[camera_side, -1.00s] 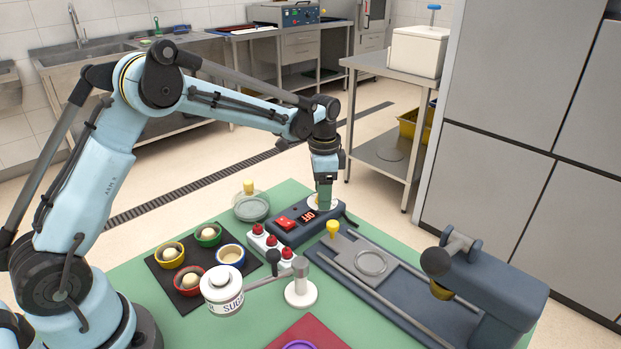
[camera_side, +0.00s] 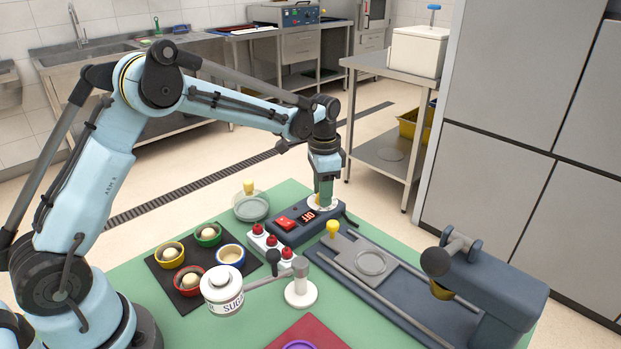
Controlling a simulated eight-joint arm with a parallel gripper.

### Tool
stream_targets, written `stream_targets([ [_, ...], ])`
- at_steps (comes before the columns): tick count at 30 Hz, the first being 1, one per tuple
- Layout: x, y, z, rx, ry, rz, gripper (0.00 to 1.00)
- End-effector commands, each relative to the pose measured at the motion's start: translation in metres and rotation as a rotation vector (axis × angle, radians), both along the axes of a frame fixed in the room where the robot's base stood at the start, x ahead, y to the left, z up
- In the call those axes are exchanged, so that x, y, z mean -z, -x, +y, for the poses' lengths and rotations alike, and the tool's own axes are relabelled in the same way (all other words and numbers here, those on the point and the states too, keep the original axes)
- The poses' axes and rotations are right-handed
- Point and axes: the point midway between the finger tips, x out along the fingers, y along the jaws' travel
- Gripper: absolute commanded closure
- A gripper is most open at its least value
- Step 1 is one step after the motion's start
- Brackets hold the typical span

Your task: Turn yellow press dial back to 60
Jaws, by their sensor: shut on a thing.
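The dark control box (camera_side: 290,228) with a red switch (camera_side: 286,222) and a lit red display (camera_side: 308,216) stands at the back of the green table. At its right end is a pale round dial plate (camera_side: 331,200). My gripper (camera_side: 325,200) points straight down over this plate and is shut on the dial there. The fingers hide most of the dial, so its pointer and setting cannot be read. A bit of yellow shows between the fingers.
A dark press with a sliding bed (camera_side: 350,244) and yellow knob (camera_side: 332,227) stands at the right. A glass dish (camera_side: 251,208) stands left of the box.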

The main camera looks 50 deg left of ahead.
Motion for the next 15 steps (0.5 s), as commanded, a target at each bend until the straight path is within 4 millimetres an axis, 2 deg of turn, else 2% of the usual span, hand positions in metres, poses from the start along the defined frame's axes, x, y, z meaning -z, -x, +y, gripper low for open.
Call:
stream_targets([
  [15, -0.0003, 0.0001, -0.0004, -0.397, 0.000, 0.001, 0.94],
])
